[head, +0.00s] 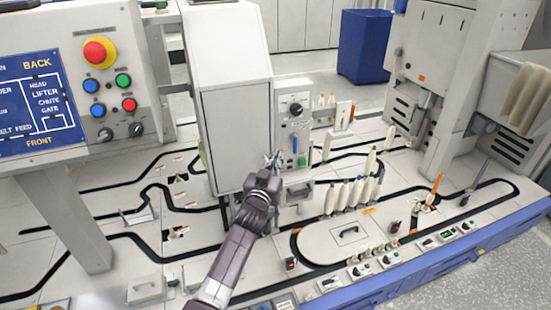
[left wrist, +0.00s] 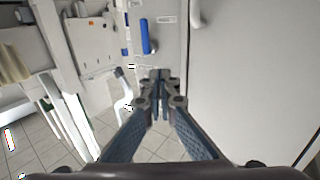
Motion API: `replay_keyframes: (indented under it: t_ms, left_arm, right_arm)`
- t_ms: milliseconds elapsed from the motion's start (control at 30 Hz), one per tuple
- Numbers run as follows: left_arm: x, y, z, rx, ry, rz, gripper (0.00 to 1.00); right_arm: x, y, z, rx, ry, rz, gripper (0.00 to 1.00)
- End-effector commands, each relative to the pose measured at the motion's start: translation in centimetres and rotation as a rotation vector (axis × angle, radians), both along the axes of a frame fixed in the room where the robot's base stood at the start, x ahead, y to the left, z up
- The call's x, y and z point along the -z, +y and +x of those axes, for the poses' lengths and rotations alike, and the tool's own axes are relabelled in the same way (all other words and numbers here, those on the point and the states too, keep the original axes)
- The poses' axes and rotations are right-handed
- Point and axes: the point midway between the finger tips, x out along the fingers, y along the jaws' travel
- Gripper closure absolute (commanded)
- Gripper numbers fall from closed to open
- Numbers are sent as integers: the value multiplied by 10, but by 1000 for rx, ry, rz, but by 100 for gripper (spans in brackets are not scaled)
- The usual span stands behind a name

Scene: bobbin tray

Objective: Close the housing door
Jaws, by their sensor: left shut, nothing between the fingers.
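The white housing (head: 228,45) stands upright in the middle of the head view. Its large flat front panel, which looks like the door (head: 236,135), shows no clear gap, so I cannot tell how far it is open. In the left wrist view a broad white panel (left wrist: 245,75) fills the right side, probably the same door. My left gripper (head: 276,159) is at the lower right edge of the door, in front of the narrow control panel. Its fingers (left wrist: 161,76) are together and empty. I cannot tell whether they touch the door. My right gripper is not in view.
A narrow panel with a knob and blue handle (head: 295,144) stands right of the door. Several white bobbins (head: 357,190) stand on the tray to the right. A control box with a red button (head: 100,53) is at left. A blue bin (head: 365,45) stands behind.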

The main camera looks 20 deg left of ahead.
Motion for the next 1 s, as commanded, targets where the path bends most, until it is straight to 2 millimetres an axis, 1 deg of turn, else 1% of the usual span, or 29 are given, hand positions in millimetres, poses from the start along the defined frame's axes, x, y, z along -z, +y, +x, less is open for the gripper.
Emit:
replay_keyframes:
  t_ms: [33, 100, 200, 267, 400, 500, 600, 800, 867, 900, 967, 1000]
  left_arm:
    - [1, -5, -6, 2, -1, -2, 100]
    - [1, -9, -12, 2, -1, -1, 100]
    - [2, -17, -24, 2, 1, -2, 100]
    - [2, -23, -32, 2, 0, -1, 100]
    - [2, -36, -52, 2, 0, -2, 100]
    - [2, -45, -65, 2, 0, -3, 100]
    - [2, -50, -73, 1, 1, -1, 100]
    - [3, -53, -79, 1, 4, 1, 100]
    - [12, -54, -80, 4, 19, 3, 100]
    - [22, -55, -81, 8, 37, 7, 100]
    - [48, -57, -85, 17, 80, 16, 100]
    - [70, -58, -90, 24, 119, 21, 100]
  right_arm:
    - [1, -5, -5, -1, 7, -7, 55]
    - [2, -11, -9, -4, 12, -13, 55]
    - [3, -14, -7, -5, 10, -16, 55]
    - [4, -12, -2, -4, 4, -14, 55]
    - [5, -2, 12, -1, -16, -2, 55]
    - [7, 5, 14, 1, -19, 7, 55]
    - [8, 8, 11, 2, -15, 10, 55]
    - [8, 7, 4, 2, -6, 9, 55]
    - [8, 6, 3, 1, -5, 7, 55]
    - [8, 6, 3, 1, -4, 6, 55]
    - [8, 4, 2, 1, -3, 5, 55]
    - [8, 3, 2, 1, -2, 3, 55]
